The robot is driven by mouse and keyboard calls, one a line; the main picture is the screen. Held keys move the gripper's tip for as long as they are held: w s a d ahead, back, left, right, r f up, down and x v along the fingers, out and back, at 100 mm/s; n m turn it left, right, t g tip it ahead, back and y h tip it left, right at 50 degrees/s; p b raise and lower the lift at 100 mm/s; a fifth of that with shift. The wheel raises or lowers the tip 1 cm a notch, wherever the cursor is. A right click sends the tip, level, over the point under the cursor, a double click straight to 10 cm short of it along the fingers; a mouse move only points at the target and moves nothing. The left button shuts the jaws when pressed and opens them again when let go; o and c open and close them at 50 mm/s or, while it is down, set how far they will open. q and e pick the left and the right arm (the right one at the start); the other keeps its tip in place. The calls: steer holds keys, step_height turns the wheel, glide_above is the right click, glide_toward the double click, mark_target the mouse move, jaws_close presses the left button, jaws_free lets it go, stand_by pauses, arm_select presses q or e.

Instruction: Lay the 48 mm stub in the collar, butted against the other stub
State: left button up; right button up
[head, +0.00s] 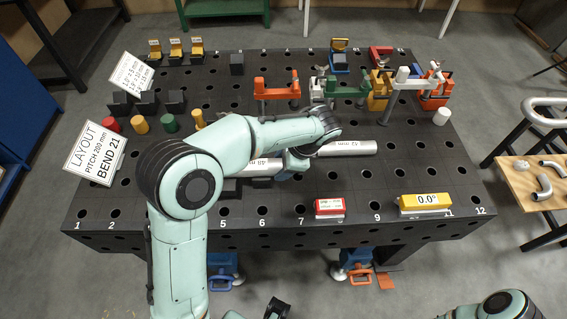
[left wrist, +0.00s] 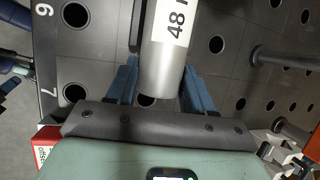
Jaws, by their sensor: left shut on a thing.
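The 48 mm stub (head: 262,167) is a grey tube with a white label, partly hidden behind my left arm in the head view. In the left wrist view the stub (left wrist: 166,55) runs between my blue fingers, its near end showing. My left gripper (head: 294,165) is shut on it; it also shows in the left wrist view (left wrist: 160,85). The other stub (head: 347,148), labelled 52 mm, lies to the right, near my gripper. Whether the stubs touch is hidden. I cannot make out the collar clearly; dark blocks (head: 230,188) sit below the 48 mm stub.
Clamps with orange (head: 276,92) and green (head: 345,92) bars stand behind. A red block (head: 329,207) and a yellow block marked 0.0° (head: 424,202) lie at the front edge. Coloured pegs and signs are at left. The black table's (head: 440,165) right side is mostly clear.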

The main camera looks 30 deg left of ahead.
arm_select(q)
steer(key=o, duration=1.4)
steer(key=shift+c, duration=0.2)
steer(key=p+v, duration=0.2)
steer(key=v, duration=1.1)
steer(key=shift+r, duration=0.15)
arm_select(e)
steer(key=r, duration=0.1)
steer(key=w+r, duration=0.1)
steer(key=shift+w+r, duration=0.1)
steer(key=shift+r, duration=0.25)
